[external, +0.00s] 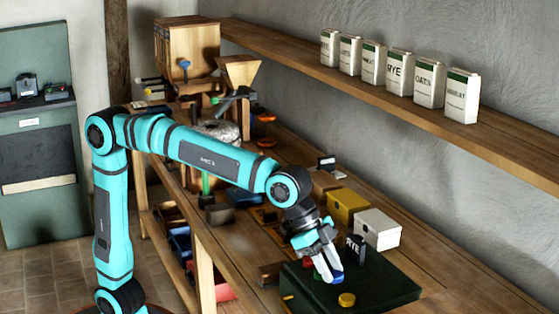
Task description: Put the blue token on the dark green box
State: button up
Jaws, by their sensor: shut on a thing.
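The dark green box (385,287) is a wide, low block with a flat top at the front right of the bench. My gripper (329,275) points down over the left part of its top. It is shut on the blue token (337,278), a small blue piece at the fingertips. The fingers partly hide the token. I cannot tell whether the token touches the box top.
A yellow token (347,299) lies on the box near its front edge. White (378,229) and yellow (346,206) boxes stand behind. A shelf (400,105) with labelled packets runs along the wall.

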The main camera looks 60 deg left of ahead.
jog(key=shift+f, duration=1.35)
jog(key=shift+f, duration=0.15)
jog(key=o, duration=0.9)
jog(key=shift+o, duration=0.2)
jog(key=shift+r, duration=0.25)
jog(key=v, duration=1.2)
jog(key=shift+f, duration=0.1)
